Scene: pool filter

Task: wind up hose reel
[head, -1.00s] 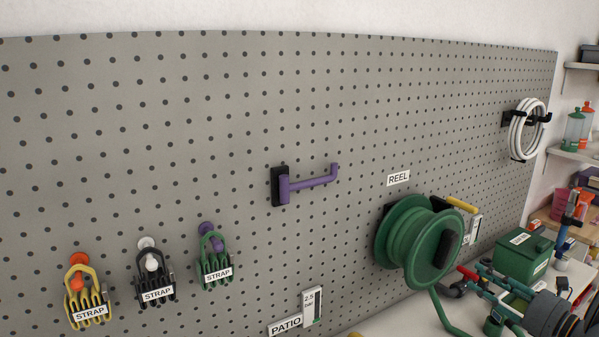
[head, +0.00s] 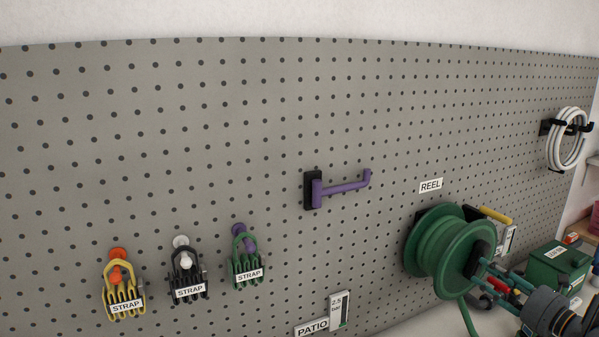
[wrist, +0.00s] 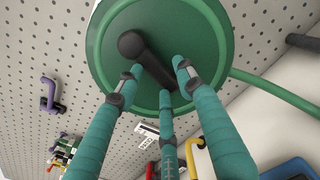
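The green hose reel (head: 440,247) is mounted on the pegboard under a REEL label (head: 431,185). It has a black crank (head: 484,254) on its near face. In the wrist view the crank (wrist: 131,45) has a round knob at its upper left end and an arm slanting down right across the green disc (wrist: 190,35). My gripper (head: 482,273) has teal fingers and is at the crank's lower side. In the wrist view my gripper (wrist: 160,80) is open, its three fingers spread near the crank arm, the knob beyond them. Whether the fingertips touch the crank is unclear. A green hose (head: 467,318) hangs below.
A purple hook (head: 343,187) sticks out left of the reel. Several strap bundles (head: 188,280) hang further left. A coiled white hose (head: 566,140) hangs at right. A green box (head: 556,266) and yellow-handled item (head: 495,215) are close to the reel's right.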

